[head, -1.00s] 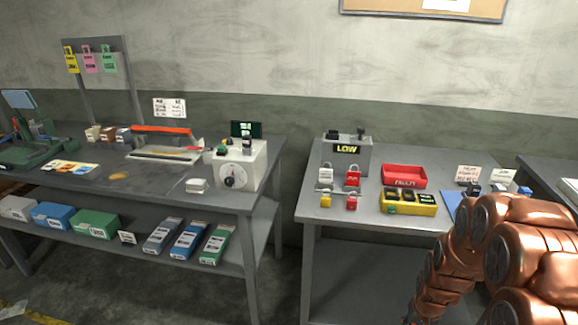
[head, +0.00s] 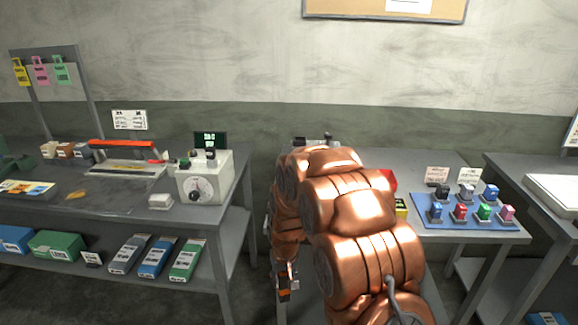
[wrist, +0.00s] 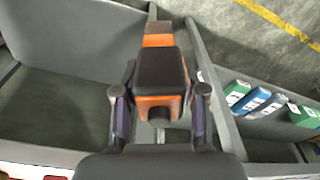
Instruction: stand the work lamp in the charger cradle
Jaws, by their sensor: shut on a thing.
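An orange and black block-shaped thing, which looks like the work lamp (wrist: 160,75), is between the two fingers of my gripper (wrist: 158,98) in the wrist view. My gripper is shut on it and holds it in the air over the floor, near the gap between the tables. In the head view, a small orange and dark part of the work lamp (head: 284,287) shows below my copper arm, left of centre. I cannot make out the charger cradle for sure in either view.
The left bench (head: 120,207) bears a white dial box (head: 205,178) and has boxes on its lower shelf.

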